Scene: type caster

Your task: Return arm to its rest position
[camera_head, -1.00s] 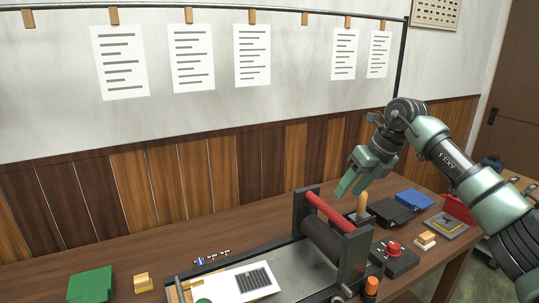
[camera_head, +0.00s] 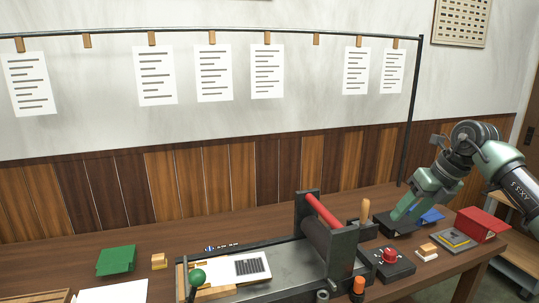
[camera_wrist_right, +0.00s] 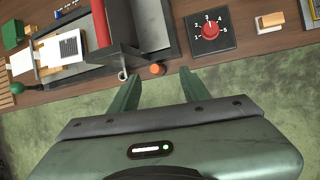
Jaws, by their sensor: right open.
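My right arm comes in from the right in the head view. Its green right gripper (camera_head: 408,207) hangs over the right part of the table, above the dark and blue boxes. In the right wrist view the two green fingers of the gripper (camera_wrist_right: 156,92) are spread apart with nothing between them. Beyond the fingertips are the table edge and an orange-topped peg (camera_wrist_right: 157,69). My left gripper is in neither view.
A press with a red roller (camera_head: 322,210) stands mid-table beside a bed holding a printed sheet (camera_head: 225,269). A green block (camera_head: 116,260) sits left.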

